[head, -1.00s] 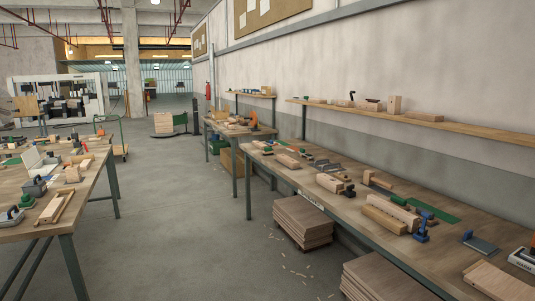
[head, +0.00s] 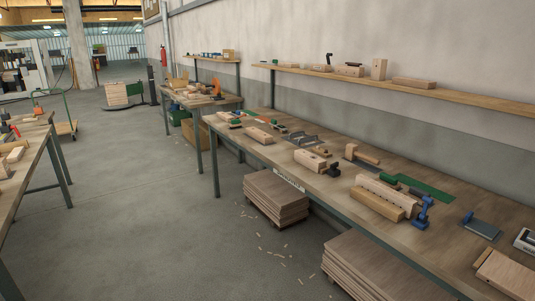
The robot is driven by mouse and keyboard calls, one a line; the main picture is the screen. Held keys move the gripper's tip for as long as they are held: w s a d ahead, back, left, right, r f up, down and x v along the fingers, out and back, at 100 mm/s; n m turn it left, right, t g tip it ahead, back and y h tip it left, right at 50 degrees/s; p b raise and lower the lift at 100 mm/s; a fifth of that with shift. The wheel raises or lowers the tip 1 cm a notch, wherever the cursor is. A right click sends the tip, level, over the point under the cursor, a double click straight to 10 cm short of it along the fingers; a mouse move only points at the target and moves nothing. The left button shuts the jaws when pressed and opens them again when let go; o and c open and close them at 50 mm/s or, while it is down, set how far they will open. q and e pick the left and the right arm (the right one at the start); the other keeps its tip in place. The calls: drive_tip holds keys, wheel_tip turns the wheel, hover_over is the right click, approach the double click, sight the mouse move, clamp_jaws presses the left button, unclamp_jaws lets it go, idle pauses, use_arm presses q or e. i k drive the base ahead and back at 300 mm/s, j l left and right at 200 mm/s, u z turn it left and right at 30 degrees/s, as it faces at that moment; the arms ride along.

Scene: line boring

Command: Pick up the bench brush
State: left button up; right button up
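I cannot pick out the bench brush with certainty; the tools on the long right-hand bench (head: 270,153) are small in the head view. Neither of my grippers is in view.
The bench also holds a wooden block (head: 310,160), a blue clamp (head: 422,213), a green mat (head: 426,188) and a grey plate (head: 481,228). Board stacks (head: 276,197) stand below it. Another table (head: 30,157) is at left. Open floor (head: 130,200) lies between.

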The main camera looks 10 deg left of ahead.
sight(236, 124)
drive_tip(key=i+j+u, duration=0.35)
drive_tip(key=i, duration=0.6)
drive_tip(key=i+u, duration=0.35)
drive_tip(key=i, duration=0.6)
